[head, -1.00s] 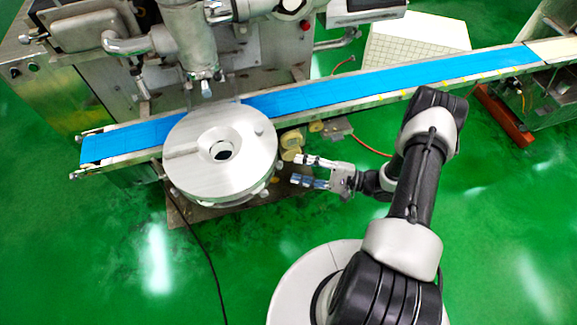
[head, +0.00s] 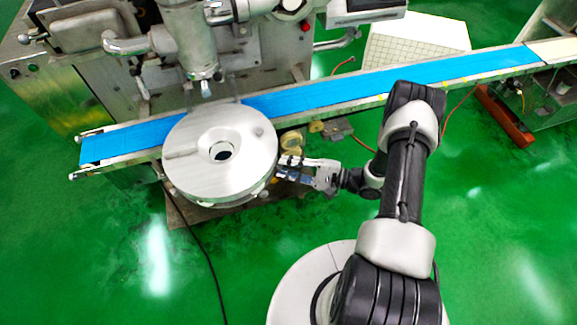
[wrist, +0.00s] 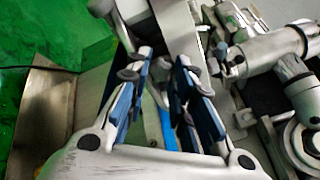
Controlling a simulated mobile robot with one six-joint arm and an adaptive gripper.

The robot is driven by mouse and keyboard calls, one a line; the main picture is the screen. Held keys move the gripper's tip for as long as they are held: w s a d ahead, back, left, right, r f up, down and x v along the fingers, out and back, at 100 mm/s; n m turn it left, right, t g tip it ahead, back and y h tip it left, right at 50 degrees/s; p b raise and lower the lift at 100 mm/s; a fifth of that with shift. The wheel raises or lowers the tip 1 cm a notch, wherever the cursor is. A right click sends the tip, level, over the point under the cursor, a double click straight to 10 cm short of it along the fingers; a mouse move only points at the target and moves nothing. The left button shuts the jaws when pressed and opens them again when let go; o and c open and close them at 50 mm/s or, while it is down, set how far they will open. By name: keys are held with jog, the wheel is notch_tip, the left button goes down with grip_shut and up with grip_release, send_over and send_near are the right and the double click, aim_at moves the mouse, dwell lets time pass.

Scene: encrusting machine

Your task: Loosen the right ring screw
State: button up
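A round, brushed-metal disc (head: 235,180) with a dark central hole sits in front of the blue belt in the head view. My gripper (head: 284,168) is at its right edge, with the fingertips close to the rim. In the wrist view, my gripper (wrist: 160,80) has its two blue-padded fingers apart, with a gap between them. A small grey metal piece (wrist: 157,90) shows in or behind that gap. I cannot tell if it is the right ring screw or if the fingers touch it. The ring screw is not clearly visible in the head view.
The blue conveyor belt (head: 370,82) runs behind the disc and my arm. The machine's nozzle (head: 205,85) hangs behind the disc. Small cream-coloured rollers (head: 292,141) sit just behind my gripper.

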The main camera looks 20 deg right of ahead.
grip_shut()
jog(key=shift+n, duration=0.3)
jog(key=n+b, duration=0.9)
jog(key=n, duration=2.6)
jog(key=shift+s, duration=0.1)
jog(key=shift+r+n, duration=0.1)
jog(key=shift+n, duration=0.2)
